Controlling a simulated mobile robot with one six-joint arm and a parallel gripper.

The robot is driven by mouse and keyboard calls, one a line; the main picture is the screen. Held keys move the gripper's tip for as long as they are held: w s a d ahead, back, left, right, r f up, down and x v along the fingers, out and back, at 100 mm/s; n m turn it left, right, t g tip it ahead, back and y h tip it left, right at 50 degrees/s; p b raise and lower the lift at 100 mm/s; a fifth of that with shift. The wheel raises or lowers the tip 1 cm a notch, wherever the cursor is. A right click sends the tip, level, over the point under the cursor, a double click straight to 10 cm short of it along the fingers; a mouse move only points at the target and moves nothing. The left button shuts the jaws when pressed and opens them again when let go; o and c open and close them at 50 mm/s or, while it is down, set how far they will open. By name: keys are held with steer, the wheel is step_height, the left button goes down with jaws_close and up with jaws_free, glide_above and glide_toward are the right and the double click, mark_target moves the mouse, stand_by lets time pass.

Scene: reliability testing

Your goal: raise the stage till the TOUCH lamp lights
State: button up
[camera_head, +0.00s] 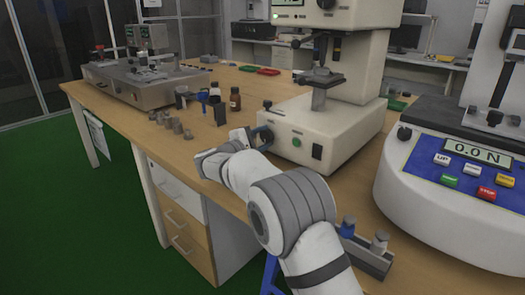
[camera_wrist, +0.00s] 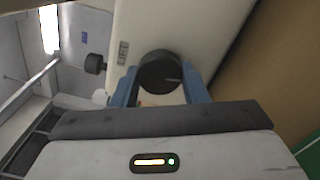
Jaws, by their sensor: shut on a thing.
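A white bench tester (camera_head: 335,125) stands on the wooden bench. Its small grey stage (camera_head: 322,78) sits on a post above the base, under the upper head; I cannot tell how wide the gap is. My gripper (camera_head: 262,136) is at the left side of the tester's base. In the wrist view its blue fingers (camera_wrist: 161,80) are shut on a round black knob (camera_wrist: 160,72), one on each side. A label that seems to read LIFT (camera_wrist: 123,52) is beside the knob. I cannot make out a TOUCH lamp; a green button (camera_head: 297,142) and a black switch (camera_head: 317,152) show on the base.
A force tester (camera_head: 460,175) reading 0.0 N stands at the right. A small rack (camera_head: 368,255) with weights is in front of it. Several grey weights (camera_head: 177,125), bottles (camera_head: 235,100) and a metal apparatus (camera_head: 145,80) stand to the left. A second smaller knob (camera_wrist: 95,63) shows in the wrist view.

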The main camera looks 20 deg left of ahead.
steer(key=m+b, duration=0.2)
steer(key=b, duration=0.1)
steer(key=m+b, duration=0.2)
steer(key=shift+f, duration=0.25)
steer(key=shift+r+m+b, duration=0.15)
steer(key=shift+m+b, duration=0.9)
steer(key=shift+m, duration=0.05)
steer(key=o, duration=1)
steer(key=shift+r, duration=0.15)
steer(key=shift+s, duration=0.1)
steer(key=p+v, duration=0.1)
steer(key=v, duration=0.5)
steer(key=shift+s+a+p, duration=0.1)
steer(key=shift+a+p, duration=0.05)
steer(key=shift+p, duration=0.25)
steer(key=shift+s+a, duration=0.2)
steer(key=shift+s, duration=0.4)
